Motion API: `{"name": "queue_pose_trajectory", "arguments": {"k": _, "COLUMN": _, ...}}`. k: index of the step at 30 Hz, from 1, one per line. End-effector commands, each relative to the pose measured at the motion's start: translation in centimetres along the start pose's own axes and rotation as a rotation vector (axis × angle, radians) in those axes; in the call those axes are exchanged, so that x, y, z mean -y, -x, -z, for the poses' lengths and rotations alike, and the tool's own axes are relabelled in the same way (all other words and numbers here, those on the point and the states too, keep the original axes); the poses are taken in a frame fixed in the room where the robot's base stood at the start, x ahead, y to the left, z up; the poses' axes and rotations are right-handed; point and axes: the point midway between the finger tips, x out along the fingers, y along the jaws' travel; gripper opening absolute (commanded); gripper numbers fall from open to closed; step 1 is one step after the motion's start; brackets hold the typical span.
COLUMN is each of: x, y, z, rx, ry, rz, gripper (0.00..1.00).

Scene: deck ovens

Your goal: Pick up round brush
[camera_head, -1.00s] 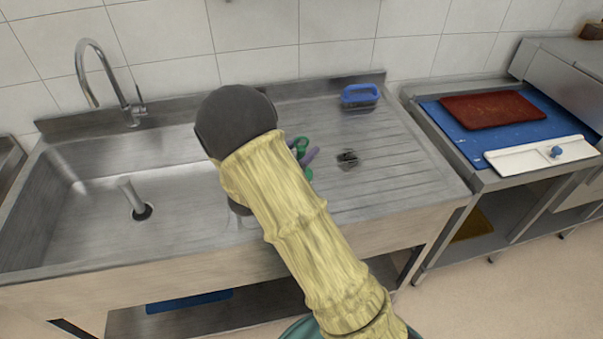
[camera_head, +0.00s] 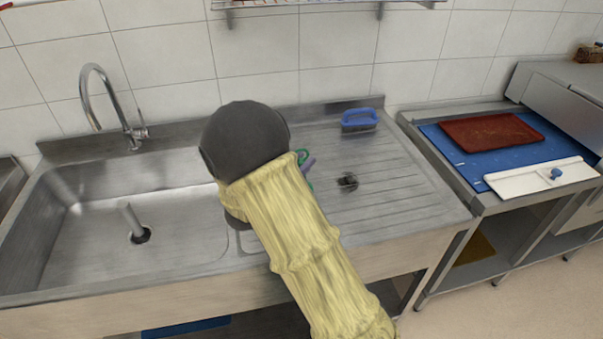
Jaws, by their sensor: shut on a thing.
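My gripper is hidden behind my yellow-sleeved arm and its dark rounded joint, so neither its fingers nor anything held in them shows. The arm reaches over the sink's right part and the drainboard. I cannot make out a round brush for certain. A blue-handled brush (camera_head: 358,121) lies at the back of the ribbed drainboard (camera_head: 400,185). A small dark object (camera_head: 347,182) lies mid-drainboard, too unclear to name. Green and purple items (camera_head: 307,164) show partly just right of the arm.
The sink basin (camera_head: 90,225) with a tall tap (camera_head: 107,95) is at left, empty except for an upright pipe in its drain. At right, a steel table holds a blue mat (camera_head: 465,153), a red-brown board (camera_head: 490,133) and a white tray (camera_head: 541,178). A wire shelf (camera_head: 320,8) hangs above.

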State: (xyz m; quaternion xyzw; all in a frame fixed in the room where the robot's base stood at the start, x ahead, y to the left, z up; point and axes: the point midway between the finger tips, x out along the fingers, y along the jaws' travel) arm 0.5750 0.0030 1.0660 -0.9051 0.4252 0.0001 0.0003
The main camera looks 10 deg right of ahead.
Motion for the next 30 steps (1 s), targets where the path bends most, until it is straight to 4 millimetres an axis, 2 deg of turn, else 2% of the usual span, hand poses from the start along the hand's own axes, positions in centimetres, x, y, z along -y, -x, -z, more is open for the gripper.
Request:
{"name": "queue_pose_trajectory", "arguments": {"k": 3, "x": 0.0, "y": 0.0, "z": 2.5, "rx": -0.002, "ry": -0.007, "rz": -0.001, "gripper": 0.01}}
{"name": "queue_pose_trajectory", "arguments": {"k": 10, "x": 0.0, "y": 0.0, "z": 5.8, "rx": -0.001, "ry": -0.003, "rz": 0.000, "gripper": 0.01}}
{"name": "queue_pose_trajectory", "arguments": {"k": 30, "x": 0.0, "y": 0.0, "z": 6.2, "rx": -0.001, "ry": 0.001, "rz": 0.000, "gripper": 0.01}}
